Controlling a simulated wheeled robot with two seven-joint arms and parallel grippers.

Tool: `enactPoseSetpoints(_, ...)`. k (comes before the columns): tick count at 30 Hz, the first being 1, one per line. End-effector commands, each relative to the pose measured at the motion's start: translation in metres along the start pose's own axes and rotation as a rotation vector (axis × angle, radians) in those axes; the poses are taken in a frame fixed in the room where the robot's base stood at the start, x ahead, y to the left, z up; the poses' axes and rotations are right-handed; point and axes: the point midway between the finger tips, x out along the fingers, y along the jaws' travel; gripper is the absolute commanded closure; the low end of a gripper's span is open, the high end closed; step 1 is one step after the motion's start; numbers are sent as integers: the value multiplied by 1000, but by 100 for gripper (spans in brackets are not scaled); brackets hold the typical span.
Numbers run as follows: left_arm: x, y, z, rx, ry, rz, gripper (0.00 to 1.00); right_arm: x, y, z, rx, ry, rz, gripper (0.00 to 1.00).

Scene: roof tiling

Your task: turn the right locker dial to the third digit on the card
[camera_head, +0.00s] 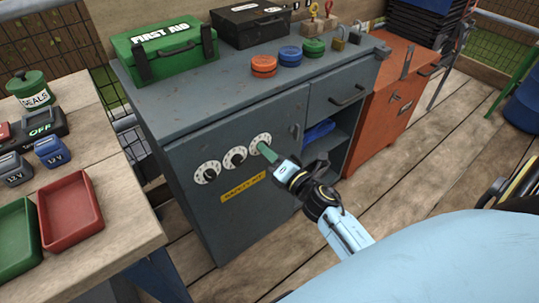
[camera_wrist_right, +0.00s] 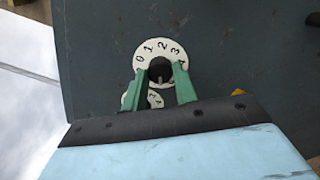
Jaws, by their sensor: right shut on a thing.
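The right locker dial (camera_head: 261,138) is the rightmost of three white dials with black knobs on the grey locker's door (camera_head: 240,215). My right gripper (camera_head: 267,155) is at this dial, its green fingers shut on the black knob. In the right wrist view the dial (camera_wrist_right: 147,49) shows the digits 0, 1, 2 and 3 around the knob (camera_wrist_right: 160,69), which sits between the fingertips (camera_wrist_right: 160,74). Its lower part is hidden by the gripper. The middle dial (camera_head: 235,158) and left dial (camera_head: 207,173) are free. I cannot make out a card with digits. My left gripper is out of view.
A yellow label (camera_head: 243,187) is below the dials. A green first aid box (camera_head: 164,50), a black case (camera_head: 250,24) and several coloured round items stand on the locker top. A wooden table with red (camera_head: 70,212) and green trays is at left. An orange cabinet (camera_head: 388,105) is right.

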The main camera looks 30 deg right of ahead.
Motion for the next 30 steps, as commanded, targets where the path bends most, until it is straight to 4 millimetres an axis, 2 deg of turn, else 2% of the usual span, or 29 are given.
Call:
enactPoseSetpoints(6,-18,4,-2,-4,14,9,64,0,-1,-1,-191,7,1,95)
enactPoseSetpoints(15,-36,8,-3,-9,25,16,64,0,-1,0,-380,14,2,95)
enactPoseSetpoints(30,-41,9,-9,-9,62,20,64,0,0,0,-475,18,3,95)
